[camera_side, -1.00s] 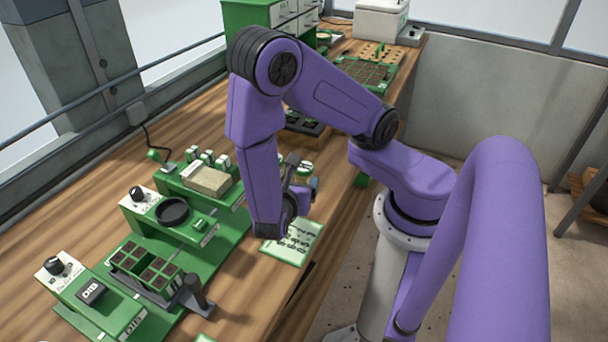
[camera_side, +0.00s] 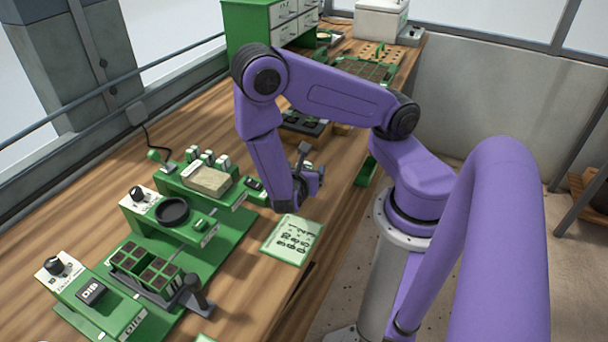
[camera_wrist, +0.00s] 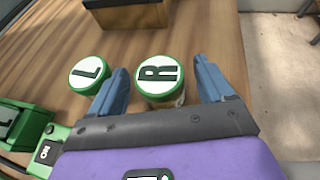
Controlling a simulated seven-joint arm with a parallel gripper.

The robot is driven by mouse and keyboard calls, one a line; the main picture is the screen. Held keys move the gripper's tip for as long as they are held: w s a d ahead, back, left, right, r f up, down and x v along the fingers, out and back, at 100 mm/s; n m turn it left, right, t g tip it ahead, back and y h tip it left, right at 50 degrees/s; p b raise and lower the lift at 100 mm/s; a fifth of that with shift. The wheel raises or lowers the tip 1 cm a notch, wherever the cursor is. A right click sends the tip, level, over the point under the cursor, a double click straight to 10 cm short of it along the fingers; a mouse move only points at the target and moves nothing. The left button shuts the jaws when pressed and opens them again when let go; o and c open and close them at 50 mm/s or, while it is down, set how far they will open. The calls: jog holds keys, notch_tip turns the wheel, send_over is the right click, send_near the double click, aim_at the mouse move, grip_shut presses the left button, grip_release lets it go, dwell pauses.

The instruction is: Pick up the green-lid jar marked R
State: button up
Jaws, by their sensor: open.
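The jar marked R (camera_wrist: 158,77) stands upright on the wooden bench in the wrist view, its white lid top edged in green with a dark R. My gripper (camera_wrist: 163,80) is open, with one blue finger on each side of this jar and gaps on both sides. A jar marked L (camera_wrist: 89,75) stands to the left, outside the left finger. In the side view my gripper (camera_side: 310,182) is low over the bench, and my arm hides the jars there.
A printed card (camera_side: 291,240) lies on the bench in front of my gripper. A green seeder station (camera_side: 205,185) with knobs and trays stands to the left. A wooden block (camera_wrist: 130,12) lies beyond the jars. The bench's right edge is close by.

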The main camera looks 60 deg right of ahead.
jog(key=shift+x, duration=1.35)
jog(key=c, duration=1.1)
jog(key=shift+r, duration=4.95)
